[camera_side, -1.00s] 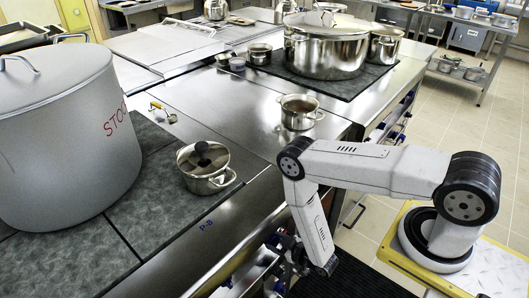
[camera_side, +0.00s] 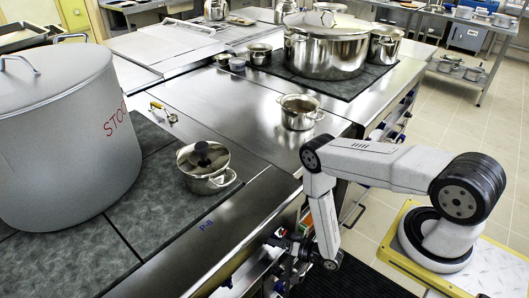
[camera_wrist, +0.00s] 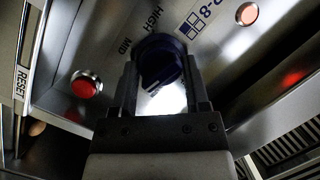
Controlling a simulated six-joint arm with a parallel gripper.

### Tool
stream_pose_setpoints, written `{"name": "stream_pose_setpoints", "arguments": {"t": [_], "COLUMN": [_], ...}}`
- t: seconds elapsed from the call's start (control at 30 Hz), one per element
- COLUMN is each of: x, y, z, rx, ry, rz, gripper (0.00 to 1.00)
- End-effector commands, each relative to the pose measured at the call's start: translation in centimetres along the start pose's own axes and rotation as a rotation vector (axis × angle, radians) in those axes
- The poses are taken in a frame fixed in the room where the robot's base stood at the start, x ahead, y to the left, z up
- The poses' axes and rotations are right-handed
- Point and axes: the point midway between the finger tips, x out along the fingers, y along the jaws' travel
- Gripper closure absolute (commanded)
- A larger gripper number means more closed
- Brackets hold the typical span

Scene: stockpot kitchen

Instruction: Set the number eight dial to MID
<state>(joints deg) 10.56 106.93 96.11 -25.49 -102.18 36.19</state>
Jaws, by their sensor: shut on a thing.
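The number eight dial (camera_wrist: 160,58) is a dark blue round knob in the wrist view, on a metal panel marked P-8. HIGH is printed above it and MID at its upper left. A raised ridge runs slantwise across the knob; which mark it points at I cannot tell. My gripper (camera_wrist: 161,76) is shut on the dial, one dark finger on each side. In the side view my gripper (camera_side: 292,246) is at the counter's front panel, and the dial cannot be made out there.
A red button (camera_wrist: 86,86) is left of the dial, near a RESET label (camera_wrist: 21,82). A pinkish round light (camera_wrist: 247,13) is at upper right. A small lidded pot (camera_side: 204,168) and a large stockpot (camera_side: 65,140) stand on the counter above.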

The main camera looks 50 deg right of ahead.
Motion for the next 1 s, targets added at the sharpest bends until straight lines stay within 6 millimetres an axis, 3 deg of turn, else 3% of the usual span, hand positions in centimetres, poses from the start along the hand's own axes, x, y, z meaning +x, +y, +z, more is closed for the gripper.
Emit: {"name": "stream_pose_setpoints", "arguments": {"t": [1.0], "x": [0.08], "y": [0.29], "z": [0.43], "rx": [0.892], "ry": [0.063], "rz": [-0.268], "gripper": [1.00]}}
